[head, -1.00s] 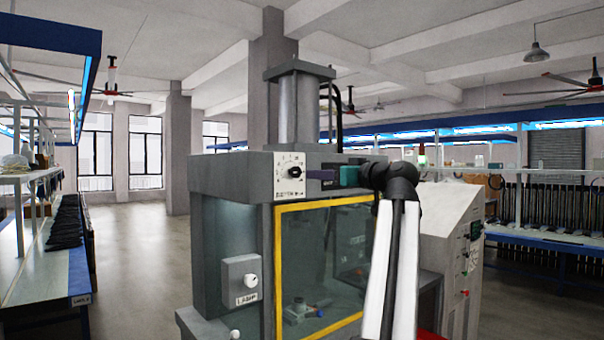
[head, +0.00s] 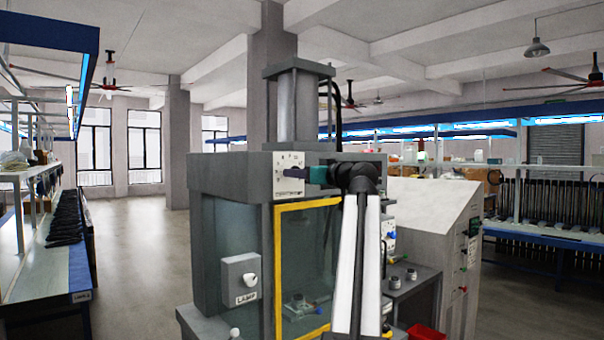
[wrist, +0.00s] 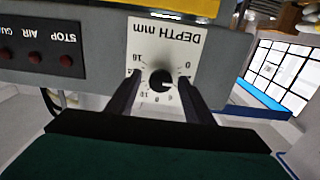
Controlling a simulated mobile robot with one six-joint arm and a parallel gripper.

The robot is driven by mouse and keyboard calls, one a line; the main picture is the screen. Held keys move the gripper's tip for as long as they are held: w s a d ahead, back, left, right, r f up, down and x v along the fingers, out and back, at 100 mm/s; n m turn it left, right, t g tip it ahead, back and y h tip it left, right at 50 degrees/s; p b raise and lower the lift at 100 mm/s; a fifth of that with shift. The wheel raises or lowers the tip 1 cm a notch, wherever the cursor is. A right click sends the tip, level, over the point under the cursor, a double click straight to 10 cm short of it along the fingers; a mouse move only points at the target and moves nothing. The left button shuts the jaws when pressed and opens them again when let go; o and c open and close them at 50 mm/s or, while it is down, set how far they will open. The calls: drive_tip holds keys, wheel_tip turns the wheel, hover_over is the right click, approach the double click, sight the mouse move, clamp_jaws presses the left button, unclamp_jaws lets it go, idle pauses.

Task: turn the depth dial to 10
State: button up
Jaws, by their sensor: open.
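The depth dial is a dark round knob (wrist: 161,80) on a white plate marked "DEPTH mm" (wrist: 165,38), upside down in the wrist view. Its scale numbers are partly hidden by my fingers, and I cannot read its pointer clearly. In the head view the plate (head: 289,160) is on the machine's upper front, and my fingers hide the knob. My gripper (wrist: 160,78) is open, with one dark finger on each side of the knob. It also shows in the head view (head: 292,176). I cannot tell whether the fingers touch the knob.
A panel with red buttons labelled "STOP" and "AIR" (wrist: 40,60) is beside the dial plate. Below are the yellow-framed clear door (head: 268,270) and the lamp switch box (head: 242,279). A sloped grey console (head: 435,230) stands at the right. Open floor is at the left.

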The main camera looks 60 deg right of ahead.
drive_tip(key=c, duration=1)
drive_tip(key=shift+r, duration=0.15)
